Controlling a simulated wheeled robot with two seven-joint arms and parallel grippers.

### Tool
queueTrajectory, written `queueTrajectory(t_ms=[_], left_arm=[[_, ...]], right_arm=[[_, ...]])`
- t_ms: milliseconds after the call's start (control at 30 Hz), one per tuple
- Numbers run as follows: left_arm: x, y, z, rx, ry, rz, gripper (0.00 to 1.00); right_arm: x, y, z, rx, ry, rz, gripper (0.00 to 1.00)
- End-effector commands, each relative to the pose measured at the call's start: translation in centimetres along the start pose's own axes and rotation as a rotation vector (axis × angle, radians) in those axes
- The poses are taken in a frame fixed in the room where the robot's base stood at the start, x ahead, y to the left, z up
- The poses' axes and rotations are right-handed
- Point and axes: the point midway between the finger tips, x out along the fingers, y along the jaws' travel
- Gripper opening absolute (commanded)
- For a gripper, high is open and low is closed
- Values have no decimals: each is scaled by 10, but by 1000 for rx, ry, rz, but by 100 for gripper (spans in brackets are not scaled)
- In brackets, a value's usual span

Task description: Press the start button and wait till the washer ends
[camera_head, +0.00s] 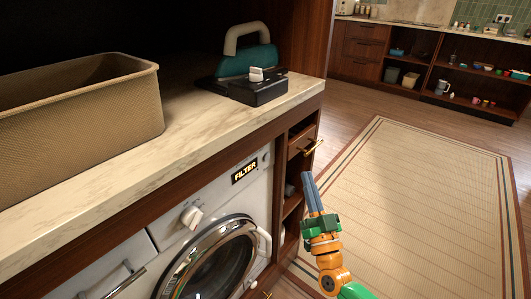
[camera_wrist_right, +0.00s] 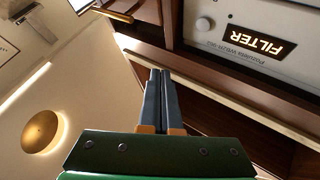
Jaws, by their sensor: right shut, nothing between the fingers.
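The white washer (camera_head: 257,190) is built in under the marble counter. Its lit display (camera_head: 244,171) reads "FILTER", and the same display shows upside down in the right wrist view (camera_wrist_right: 265,39). A small round button (camera_head: 266,158) sits right of the display; it also shows in the wrist view (camera_wrist_right: 203,26). A white dial (camera_head: 192,216) and the round, chrome-rimmed door (camera_head: 217,262) are further left and below. The door looks closed. My right gripper (camera_head: 308,175) is shut and empty, right of the washer front and apart from the button. My left gripper is out of view.
A woven basket (camera_head: 80,110) and a teal iron (camera_head: 247,60) near a black box (camera_head: 250,90) are on the counter (camera_head: 190,110). A drawer with a brass handle (camera_head: 313,146) is right of the washer. A rug (camera_head: 420,190) covers open floor.

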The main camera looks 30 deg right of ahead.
Motion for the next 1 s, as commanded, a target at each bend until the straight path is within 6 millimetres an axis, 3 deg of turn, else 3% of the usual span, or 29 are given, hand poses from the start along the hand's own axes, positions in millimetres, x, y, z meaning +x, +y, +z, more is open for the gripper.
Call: queueTrajectory(t_ms=[233,700,1000], left_arm=[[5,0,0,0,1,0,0],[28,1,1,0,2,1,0],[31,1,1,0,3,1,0]], right_arm=[[6,-4,6,2,1,0,0],[51,-38,40,2,2,0,0],[62,-46,45,1,0,-2,0]])
